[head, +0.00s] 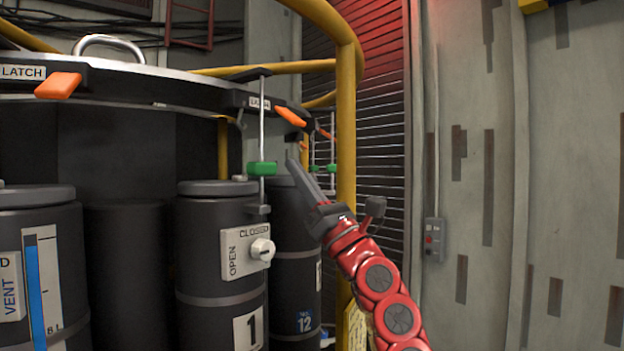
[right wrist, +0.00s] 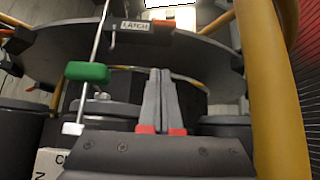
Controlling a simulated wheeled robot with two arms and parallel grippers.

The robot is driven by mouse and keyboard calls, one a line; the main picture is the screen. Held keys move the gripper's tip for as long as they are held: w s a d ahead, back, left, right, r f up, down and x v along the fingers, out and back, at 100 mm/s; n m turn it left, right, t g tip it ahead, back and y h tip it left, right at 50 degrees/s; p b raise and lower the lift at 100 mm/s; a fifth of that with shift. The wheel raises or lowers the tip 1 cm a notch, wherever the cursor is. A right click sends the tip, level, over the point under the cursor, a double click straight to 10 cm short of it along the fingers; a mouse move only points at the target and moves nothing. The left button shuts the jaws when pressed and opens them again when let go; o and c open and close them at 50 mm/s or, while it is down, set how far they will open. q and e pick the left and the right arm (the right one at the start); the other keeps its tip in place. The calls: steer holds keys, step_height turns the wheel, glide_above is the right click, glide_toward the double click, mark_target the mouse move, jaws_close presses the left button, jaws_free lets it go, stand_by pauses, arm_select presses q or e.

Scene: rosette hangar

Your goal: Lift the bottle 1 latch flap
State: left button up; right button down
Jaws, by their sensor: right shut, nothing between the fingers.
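Bottle 1 (head: 215,275) is a dark upright cylinder with a white "1" label and a white OPEN/CLOSED plate with a knob. Above it, on the dark ring's rim, is a latch with an orange flap (head: 290,116) sloping down to the right. My left gripper is not in view.
A thin vertical rod with a green block (head: 262,168) stands left of my right gripper; the block also shows in the wrist view (right wrist: 87,72). A yellow post (head: 346,130) rises close at the right. Another orange latch flap (head: 58,85) is at far left. Bottle 12 (head: 297,295) stands behind.

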mark_target(290, 116)
step_height(290, 116, up, 6)
steer(key=p, duration=0.3)
steer(key=shift+f, duration=0.2)
steer(key=shift+w+a+f, duration=0.1)
